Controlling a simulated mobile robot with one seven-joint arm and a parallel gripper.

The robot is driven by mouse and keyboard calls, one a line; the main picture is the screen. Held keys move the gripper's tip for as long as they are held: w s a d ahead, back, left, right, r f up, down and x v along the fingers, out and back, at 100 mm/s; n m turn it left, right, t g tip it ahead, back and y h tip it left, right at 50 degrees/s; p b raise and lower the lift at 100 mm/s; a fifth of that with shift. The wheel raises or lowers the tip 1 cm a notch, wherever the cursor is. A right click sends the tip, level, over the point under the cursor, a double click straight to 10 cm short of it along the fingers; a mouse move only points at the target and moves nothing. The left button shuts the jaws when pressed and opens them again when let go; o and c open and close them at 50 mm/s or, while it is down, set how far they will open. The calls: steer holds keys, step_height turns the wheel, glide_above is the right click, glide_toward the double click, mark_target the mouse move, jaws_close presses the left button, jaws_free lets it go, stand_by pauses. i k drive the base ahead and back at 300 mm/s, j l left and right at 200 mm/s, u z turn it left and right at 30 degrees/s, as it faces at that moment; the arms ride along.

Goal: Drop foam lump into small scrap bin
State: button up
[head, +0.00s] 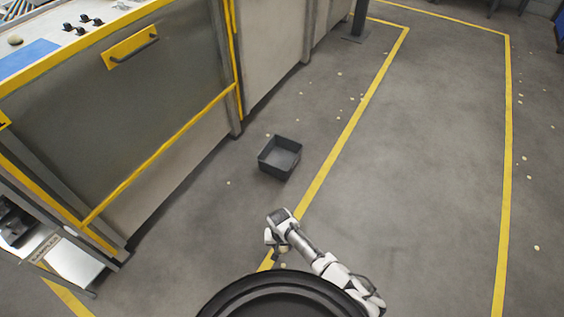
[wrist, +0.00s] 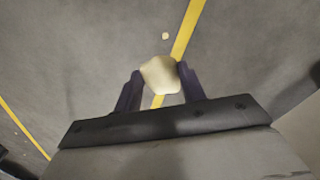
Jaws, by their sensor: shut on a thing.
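The foam lump (wrist: 160,75) is pale yellow and sits between the two dark fingers of my gripper (wrist: 160,88) in the wrist view. The gripper is shut on it, above the grey floor. In the head view my gripper (head: 277,248) is low in front of my base, and a small pale bit of the lump seems to show by it. The small scrap bin (head: 280,157) is a dark grey, open-topped square box on the floor. It stands beyond my gripper, apart from it, and looks empty.
A large machine cabinet (head: 130,110) with yellow trim lines the left side. A yellow floor line (head: 340,145) runs just right of the bin. Pale crumbs are scattered over the floor. A metal stand (head: 70,262) is at lower left. The floor to the right is open.

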mark_target(287, 163)
steer(key=i+j+z, duration=0.1)
steer(key=i+j, duration=0.15)
steer(key=i, duration=0.25)
steer(key=i+j+z, duration=0.1)
steer(key=i+j, duration=0.2)
steer(key=i, duration=0.25)
steer(key=i+j+z, duration=0.15)
steer(key=i+j, duration=0.2)
steer(key=i, duration=0.15)
